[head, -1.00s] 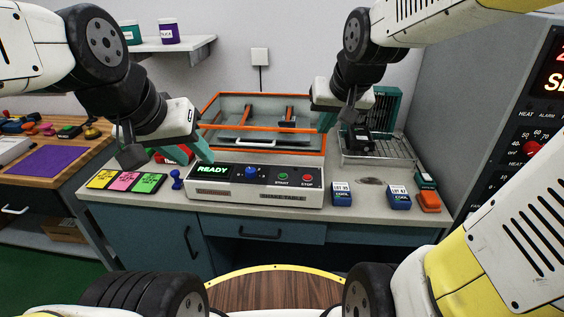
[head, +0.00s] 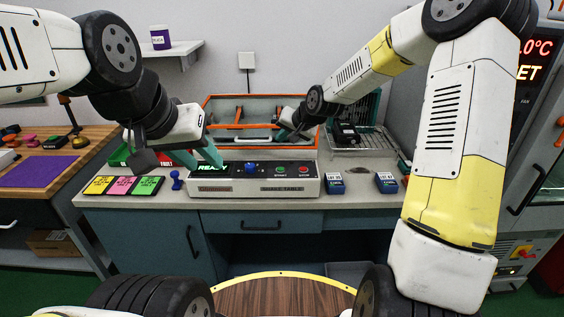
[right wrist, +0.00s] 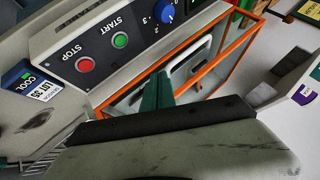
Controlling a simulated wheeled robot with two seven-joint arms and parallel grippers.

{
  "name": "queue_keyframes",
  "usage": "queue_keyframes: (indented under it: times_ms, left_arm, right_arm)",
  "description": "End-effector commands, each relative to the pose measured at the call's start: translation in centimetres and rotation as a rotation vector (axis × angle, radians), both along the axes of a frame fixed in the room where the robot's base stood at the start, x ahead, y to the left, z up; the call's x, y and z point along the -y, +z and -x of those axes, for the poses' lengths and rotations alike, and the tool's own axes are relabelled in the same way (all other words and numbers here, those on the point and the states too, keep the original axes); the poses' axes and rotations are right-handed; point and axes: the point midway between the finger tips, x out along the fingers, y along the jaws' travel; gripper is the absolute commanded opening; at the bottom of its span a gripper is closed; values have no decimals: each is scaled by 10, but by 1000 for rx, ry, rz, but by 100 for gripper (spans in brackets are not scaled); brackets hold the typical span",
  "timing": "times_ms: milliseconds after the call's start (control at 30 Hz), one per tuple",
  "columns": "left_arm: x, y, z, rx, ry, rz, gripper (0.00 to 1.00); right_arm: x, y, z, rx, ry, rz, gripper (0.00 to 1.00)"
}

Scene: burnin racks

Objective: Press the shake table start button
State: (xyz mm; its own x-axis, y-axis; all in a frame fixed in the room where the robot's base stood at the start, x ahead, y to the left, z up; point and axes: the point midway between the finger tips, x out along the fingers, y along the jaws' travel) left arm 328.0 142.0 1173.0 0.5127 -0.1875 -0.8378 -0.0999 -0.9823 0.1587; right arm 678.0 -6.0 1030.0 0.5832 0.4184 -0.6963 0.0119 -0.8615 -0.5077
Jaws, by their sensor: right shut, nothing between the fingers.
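The shake table control box (head: 257,187) sits at the front of the bench, with the orange-framed shake table (head: 225,104) behind it. Its green START button (head: 281,169) is left of the red STOP button (head: 304,169). Both show in the right wrist view, START (right wrist: 120,40) and STOP (right wrist: 85,65). My right gripper (head: 284,134) is shut and empty, above and behind the panel, apart from START. Its teal fingers (right wrist: 157,92) point toward the panel in the right wrist view. My left gripper (head: 205,160) is open and empty, partly covering the lit display.
A blue knob (head: 250,169) is left of START. Blue lot boxes (head: 335,184) stand right of the control box. Coloured cards (head: 121,186) and a small blue object (head: 176,180) lie to its left. A wire rack (head: 362,143) stands at the back right.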

Motion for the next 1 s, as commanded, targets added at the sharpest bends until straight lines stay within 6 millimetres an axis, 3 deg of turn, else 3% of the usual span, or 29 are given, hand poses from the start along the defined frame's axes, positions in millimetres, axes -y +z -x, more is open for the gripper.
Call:
queue_keyframes:
  times_ms: [467, 1000]
  left_arm:
    - [0, 0, 0, 0, 0, 0, 36]
    - [0, 0, 0, 0, 0, 0, 36]
  right_arm:
    - [0, -8, 0, -3, 2, 0, 0]
    - [-1, -77, 1, -3, 2, 0, 0]
